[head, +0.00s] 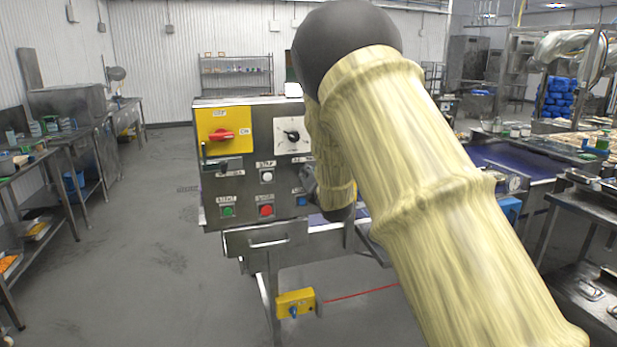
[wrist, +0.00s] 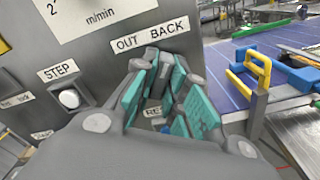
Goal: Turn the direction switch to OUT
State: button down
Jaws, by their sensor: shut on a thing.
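The direction switch is under the OUT BACK label (wrist: 150,36) on the grey control panel (head: 240,180). My gripper (wrist: 162,72), with its teal-padded fingers, is shut on the direction switch just below that label in the wrist view. The fingers hide most of the switch, so which way it points cannot be told. In the head view my sleeved arm covers this part of the panel, and only a grey bit of the gripper shows at its left edge.
The panel also carries a red rotary switch (head: 222,134), a speed dial (head: 291,136), a white STEP button (wrist: 69,98), a green button (head: 227,211) and a red button (head: 265,210). A blue conveyor belt (wrist: 245,72) with a yellow bracket (wrist: 257,75) lies right of the gripper.

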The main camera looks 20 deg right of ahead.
jog(key=shift+f+n+b, duration=0.15)
jog(key=shift+n+b, duration=1.15)
jog(key=shift+b, duration=0.25)
